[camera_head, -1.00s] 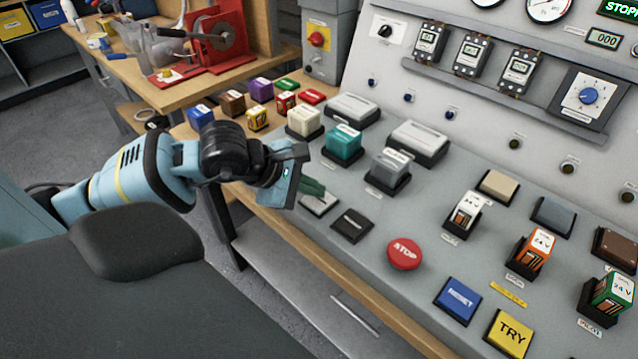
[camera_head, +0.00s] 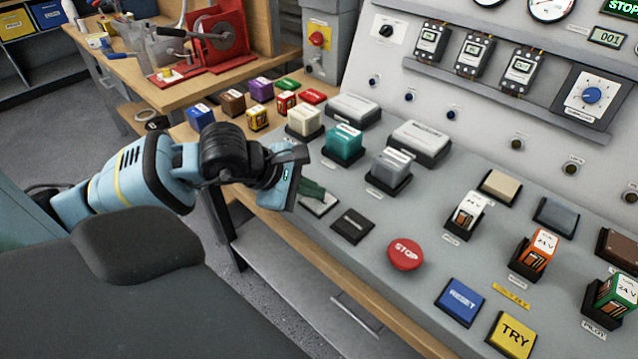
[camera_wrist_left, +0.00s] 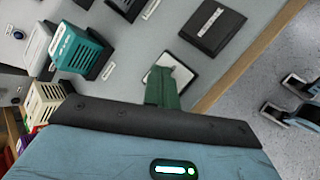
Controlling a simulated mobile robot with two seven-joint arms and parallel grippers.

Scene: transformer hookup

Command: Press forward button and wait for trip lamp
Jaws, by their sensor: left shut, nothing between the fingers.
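My left gripper (camera_head: 312,192) is shut, its green fingers reaching down onto a pale square button (camera_head: 319,206) near the console's front edge. In the left wrist view the fingertips (camera_wrist_left: 161,82) overlap the same pale button (camera_wrist_left: 180,72) and seem to touch it; how far it is pressed I cannot tell. Its label is too small to read. Dark round lamps (camera_head: 516,144) sit along the panel's lower edge and look unlit; which one is the trip lamp I cannot read.
A black button (camera_head: 352,225) and the red STOP button (camera_head: 405,254) sit to the right of the gripper. Teal (camera_head: 343,143) and grey (camera_head: 391,169) blocks stand behind it.

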